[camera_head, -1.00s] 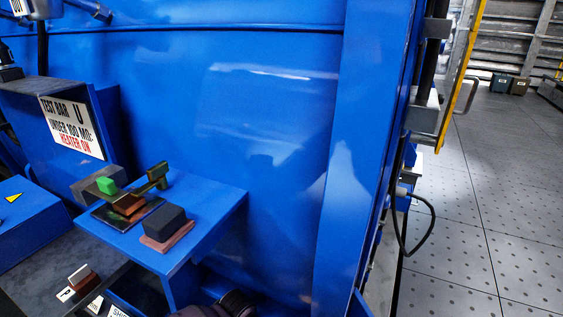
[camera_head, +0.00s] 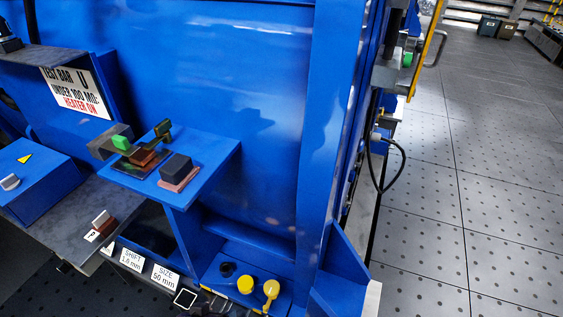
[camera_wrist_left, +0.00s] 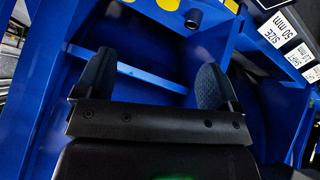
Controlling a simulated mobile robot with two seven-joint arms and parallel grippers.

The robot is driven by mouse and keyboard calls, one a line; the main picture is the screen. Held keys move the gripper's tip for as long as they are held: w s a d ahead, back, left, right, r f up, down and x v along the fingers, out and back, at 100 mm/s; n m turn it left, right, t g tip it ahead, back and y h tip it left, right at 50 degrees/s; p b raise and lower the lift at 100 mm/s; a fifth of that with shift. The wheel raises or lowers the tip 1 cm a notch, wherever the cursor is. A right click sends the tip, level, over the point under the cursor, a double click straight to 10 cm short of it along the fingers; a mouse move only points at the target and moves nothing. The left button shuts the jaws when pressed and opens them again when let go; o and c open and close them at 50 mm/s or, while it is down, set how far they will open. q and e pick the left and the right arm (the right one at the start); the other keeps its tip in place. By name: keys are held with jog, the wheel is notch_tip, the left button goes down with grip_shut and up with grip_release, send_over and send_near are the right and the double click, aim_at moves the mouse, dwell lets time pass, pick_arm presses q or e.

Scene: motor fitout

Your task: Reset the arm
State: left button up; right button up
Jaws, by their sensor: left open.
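My left gripper (camera_wrist_left: 152,72) shows in the left wrist view. Its two dark textured fingertips stand wide apart with nothing between them. Blue metal structure lies beyond the fingers; I cannot tell the exact distance. Neither gripper shows in the head view, and my right gripper is in no view.
Below are yellow knobs (camera_head: 246,284) and a "SIZE 50 mm" label (camera_head: 165,280). Perforated floor (camera_head: 460,220) at right is clear.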

pick_arm(q)
jog(key=s+a+r+t+y+p, duration=0.3)
jog(key=s+a+r, duration=0.7)
jog(key=s, duration=0.1)
jog(key=shift+a+r+t, duration=0.15)
jog(key=shift+r+t, duration=0.15)
jog(key=shift+r, duration=0.05)
